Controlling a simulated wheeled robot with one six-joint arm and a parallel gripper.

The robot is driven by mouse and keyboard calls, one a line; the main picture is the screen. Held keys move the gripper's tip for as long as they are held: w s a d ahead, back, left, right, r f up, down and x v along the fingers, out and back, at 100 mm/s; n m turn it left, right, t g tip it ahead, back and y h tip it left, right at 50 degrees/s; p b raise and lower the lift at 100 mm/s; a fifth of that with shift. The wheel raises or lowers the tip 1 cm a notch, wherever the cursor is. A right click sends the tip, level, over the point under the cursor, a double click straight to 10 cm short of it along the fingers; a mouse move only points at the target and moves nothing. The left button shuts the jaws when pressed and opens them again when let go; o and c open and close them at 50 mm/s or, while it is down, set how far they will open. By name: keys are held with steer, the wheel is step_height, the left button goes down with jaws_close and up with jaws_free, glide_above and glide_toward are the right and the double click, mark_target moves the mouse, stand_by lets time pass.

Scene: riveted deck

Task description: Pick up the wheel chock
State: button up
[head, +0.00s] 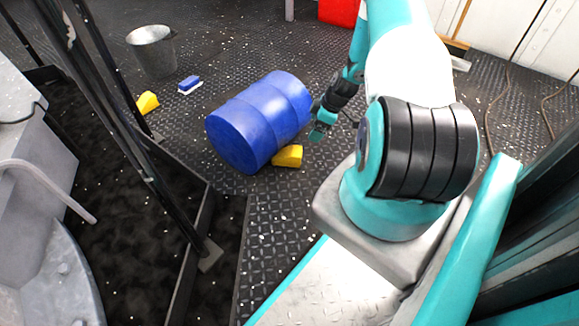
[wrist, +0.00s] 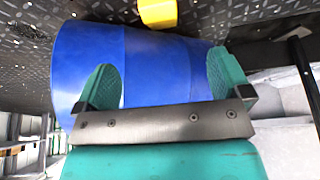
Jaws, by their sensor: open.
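A yellow wheel chock (head: 288,156) lies on the deck against the near right side of a blue barrel (head: 258,120). It also shows at the top edge of the wrist view (wrist: 157,13), partly cut off, beyond the barrel (wrist: 150,58). A second yellow chock (head: 147,102) lies apart on the deck to the left. My gripper (head: 319,126) is open and empty, just right of the barrel and a little above the near chock in the head view. In the wrist view its teal fingers (wrist: 164,78) stand wide apart in front of the barrel; contact cannot be told.
The barrel lies on its side close to my gripper. A metal bucket (head: 153,50) and a blue-topped brush (head: 189,84) stand farther back left. A dark frame post (head: 135,140) runs along the left. A red box (head: 339,12) is at the back. Open deck lies before the barrel.

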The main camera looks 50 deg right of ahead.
mark_target(300, 151)
steer(key=b+x, duration=0.7)
steer(key=x, duration=0.5)
steer(key=shift+f+b, duration=0.3)
steer(key=shift+b, duration=0.05)
steer(key=b+x, duration=0.5)
steer(key=shift+w+d+f, duration=0.1)
steer(key=shift+w+d, duration=0.05)
steer(key=c, duration=1.2)
steer(key=shift+r, duration=0.2)
